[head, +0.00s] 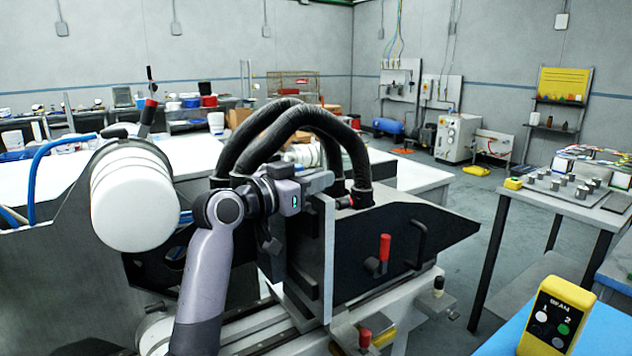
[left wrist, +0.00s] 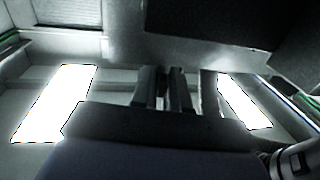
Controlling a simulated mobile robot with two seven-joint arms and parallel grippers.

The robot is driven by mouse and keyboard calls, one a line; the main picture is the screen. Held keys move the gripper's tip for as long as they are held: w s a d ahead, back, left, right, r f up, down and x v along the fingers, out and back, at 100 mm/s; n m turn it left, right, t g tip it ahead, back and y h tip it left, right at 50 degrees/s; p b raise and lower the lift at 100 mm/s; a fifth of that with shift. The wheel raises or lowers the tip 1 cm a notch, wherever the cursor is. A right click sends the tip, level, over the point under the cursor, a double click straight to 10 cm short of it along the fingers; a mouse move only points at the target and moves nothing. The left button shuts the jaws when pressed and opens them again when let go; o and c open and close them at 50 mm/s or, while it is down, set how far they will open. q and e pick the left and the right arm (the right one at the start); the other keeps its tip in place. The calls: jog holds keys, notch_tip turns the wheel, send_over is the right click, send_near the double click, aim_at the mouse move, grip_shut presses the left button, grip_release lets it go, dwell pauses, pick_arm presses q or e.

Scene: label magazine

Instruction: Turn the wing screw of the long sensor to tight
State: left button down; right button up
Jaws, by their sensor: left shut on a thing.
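My left gripper (head: 318,182) reaches in from below at the upper edge of a pale upright plate (head: 326,260) on the machine. In the left wrist view its two fingers (left wrist: 165,88) stand close together with a dark narrow gap. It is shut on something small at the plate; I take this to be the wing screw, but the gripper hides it. I cannot make out the long sensor or the screw's wings in either view. My right gripper is not in view.
Thick black hoses (head: 300,120) arch close over the gripper. A large white roll (head: 133,195) is at left. A red-handled lever (head: 384,248) is on the dark side panel (head: 410,225). A yellow button box (head: 556,318) stands at lower right, a table with parts (head: 570,190) beyond.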

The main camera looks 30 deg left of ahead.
pick_arm(q)
jog(key=shift+m+h, duration=0.3)
jog(key=shift+h, duration=0.3)
jog(key=c, duration=1.2)
grip_release()
jog(key=shift+y, duration=0.6)
